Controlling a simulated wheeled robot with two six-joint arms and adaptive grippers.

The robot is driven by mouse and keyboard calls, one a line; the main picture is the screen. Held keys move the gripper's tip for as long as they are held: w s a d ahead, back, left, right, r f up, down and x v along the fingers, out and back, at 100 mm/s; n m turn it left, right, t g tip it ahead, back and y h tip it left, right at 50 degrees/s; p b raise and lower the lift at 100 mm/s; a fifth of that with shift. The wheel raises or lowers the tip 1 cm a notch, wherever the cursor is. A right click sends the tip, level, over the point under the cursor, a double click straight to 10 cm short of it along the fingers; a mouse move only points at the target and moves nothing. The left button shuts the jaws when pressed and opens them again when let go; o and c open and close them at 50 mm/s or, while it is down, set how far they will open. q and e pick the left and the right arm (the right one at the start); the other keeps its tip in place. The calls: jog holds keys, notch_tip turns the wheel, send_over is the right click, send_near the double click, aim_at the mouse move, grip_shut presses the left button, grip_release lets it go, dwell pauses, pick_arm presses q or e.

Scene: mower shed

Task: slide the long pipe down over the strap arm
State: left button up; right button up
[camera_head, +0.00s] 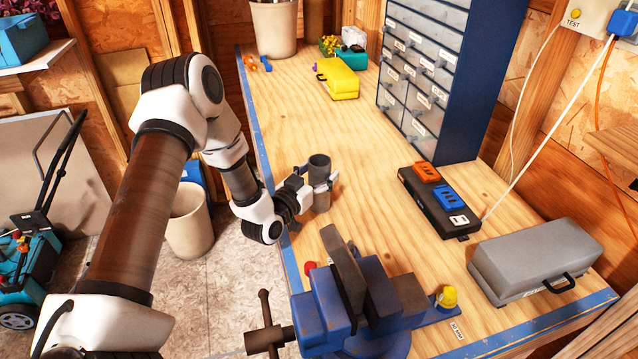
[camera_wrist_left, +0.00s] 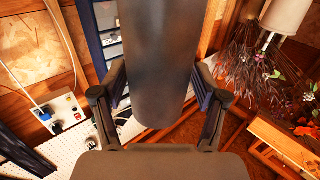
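The long pipe (camera_head: 319,165) is a dark grey tube, seen upright over the left part of the workbench in the head view. My left gripper (camera_head: 318,186) has its fingers on both sides of it and appears shut on it. In the left wrist view the pipe (camera_wrist_left: 158,65) fills the gap between the two fingers (camera_wrist_left: 160,100). I cannot tell whether its lower end touches the bench. A flat grey piece (camera_head: 344,262) stands tilted at the jaws of the blue vise (camera_head: 385,290). I cannot make out for sure which part is the strap arm. My right gripper is not in view.
The workbench (camera_head: 400,215) is clear between pipe and drawer cabinet (camera_head: 415,75). A black case with orange and blue items (camera_head: 432,205) and a grey toolbox (camera_head: 535,260) lie to the right. A yellow case (camera_head: 338,80) and a bucket (camera_head: 273,30) stand farther back.

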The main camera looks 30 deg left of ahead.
pick_arm(q)
jog(key=c, duration=0.8)
jog(key=shift+w+d, duration=0.1)
jog(key=shift+r, duration=0.1)
